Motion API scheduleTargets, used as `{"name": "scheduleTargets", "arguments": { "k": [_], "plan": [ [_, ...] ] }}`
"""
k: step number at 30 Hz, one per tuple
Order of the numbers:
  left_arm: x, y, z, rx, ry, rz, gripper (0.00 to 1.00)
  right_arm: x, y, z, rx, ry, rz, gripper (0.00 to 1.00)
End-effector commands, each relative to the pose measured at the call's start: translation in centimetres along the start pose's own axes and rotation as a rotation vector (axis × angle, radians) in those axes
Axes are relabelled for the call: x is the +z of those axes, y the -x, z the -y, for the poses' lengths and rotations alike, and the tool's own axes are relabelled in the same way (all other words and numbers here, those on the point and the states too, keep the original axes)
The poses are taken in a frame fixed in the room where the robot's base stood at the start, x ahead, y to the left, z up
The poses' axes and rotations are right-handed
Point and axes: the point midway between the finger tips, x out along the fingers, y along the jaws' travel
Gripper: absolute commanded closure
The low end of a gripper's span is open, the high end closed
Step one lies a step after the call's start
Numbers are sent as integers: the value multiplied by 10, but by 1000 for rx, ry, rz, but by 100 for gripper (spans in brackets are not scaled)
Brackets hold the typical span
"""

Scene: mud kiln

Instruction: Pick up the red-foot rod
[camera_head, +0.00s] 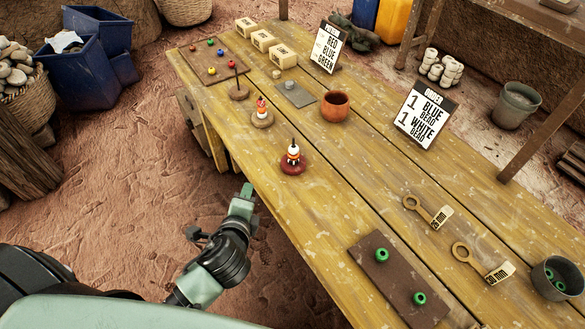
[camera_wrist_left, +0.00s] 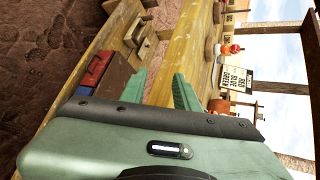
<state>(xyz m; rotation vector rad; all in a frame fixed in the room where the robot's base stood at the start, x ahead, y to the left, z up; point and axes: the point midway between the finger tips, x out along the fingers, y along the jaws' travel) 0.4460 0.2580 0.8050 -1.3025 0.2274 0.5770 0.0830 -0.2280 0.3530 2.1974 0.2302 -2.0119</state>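The red-foot rod (camera_head: 292,166) stands upright on the wooden table, near its left edge, in the head view. It has a round dark red foot, and white, black and orange pieces sit stacked on it. My left gripper (camera_head: 248,192) is off the table's left edge, to the lower left of the rod and apart from it. In the left wrist view its two fingers (camera_wrist_left: 160,90) are spread with nothing between them. An orange and white stacked piece (camera_wrist_left: 229,50) shows there; I cannot tell which rod it is. My right gripper is not in view.
A brown-foot rod (camera_head: 262,113) with beads and a bare rod (camera_head: 238,88) stand behind. A clay cup (camera_head: 335,106) and an order sign (camera_head: 425,115) are to the right. Ring gauges (camera_head: 422,210) and a bead board (camera_head: 400,280) lie nearer. The table around the red foot is clear.

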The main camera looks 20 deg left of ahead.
Motion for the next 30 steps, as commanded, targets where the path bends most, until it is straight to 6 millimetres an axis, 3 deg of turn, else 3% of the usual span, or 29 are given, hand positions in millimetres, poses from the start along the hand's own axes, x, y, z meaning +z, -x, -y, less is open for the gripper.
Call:
{"name": "scheduleTargets", "arguments": {
  "k": [1, 6, 12, 16, 20, 30],
  "plan": [
    [3, 6, 22, -73, -85, 15, 69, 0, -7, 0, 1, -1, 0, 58],
    [-4, 8, 70, -280, -492, 59, 69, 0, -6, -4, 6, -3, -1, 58],
    [-33, 8, 102, -501, -986, 122, 69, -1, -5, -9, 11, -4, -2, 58],
    [-51, 10, 111, -604, -1225, 163, 69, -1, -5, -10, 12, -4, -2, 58],
    [-60, 5, 118, -643, -1316, 183, 69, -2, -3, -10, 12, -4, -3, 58],
    [-66, -31, 141, -641, -1315, 184, 69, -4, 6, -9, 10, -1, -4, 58]
  ]
}}
